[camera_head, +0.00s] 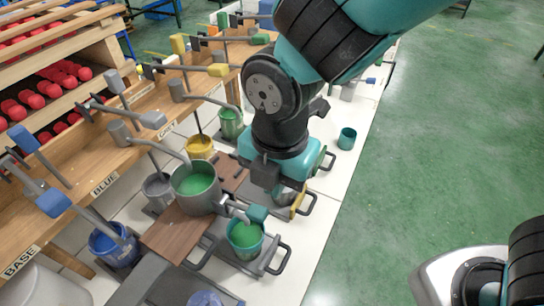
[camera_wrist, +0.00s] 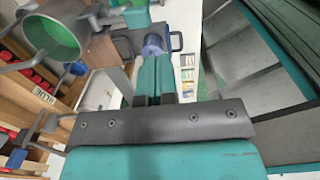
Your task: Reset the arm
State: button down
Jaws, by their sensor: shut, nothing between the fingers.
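My gripper (camera_wrist: 155,66) shows in the wrist view as two teal fingers pressed together with nothing between them. In the head view my arm reaches down from the top right over the work table, and the fingers are hidden there. A grey pot (camera_head: 184,203) of green paint stands on the table, left of my wrist. It also shows at the upper left of the wrist view (camera_wrist: 29,37), apart from my fingers. A teal cup (camera_head: 231,246) with green paint stands just in front of the pot's spout.
A wooden shelf (camera_head: 78,150) with paint labels and grey levers runs along the left. Blue (camera_head: 108,252) and yellow (camera_head: 200,146) paint containers stand below it. An empty-looking teal cup (camera_head: 347,139) stands near the table's right edge.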

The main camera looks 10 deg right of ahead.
jog(key=s+d+r+m+y, duration=0.3)
jog(key=d+r+m, duration=0.6)
jog(key=m, duration=1.3)
jog(key=shift+s+d+r+y, duration=0.4)
jog(key=shift+s+d, duration=0.3)
jog(key=shift+s, duration=0.35)
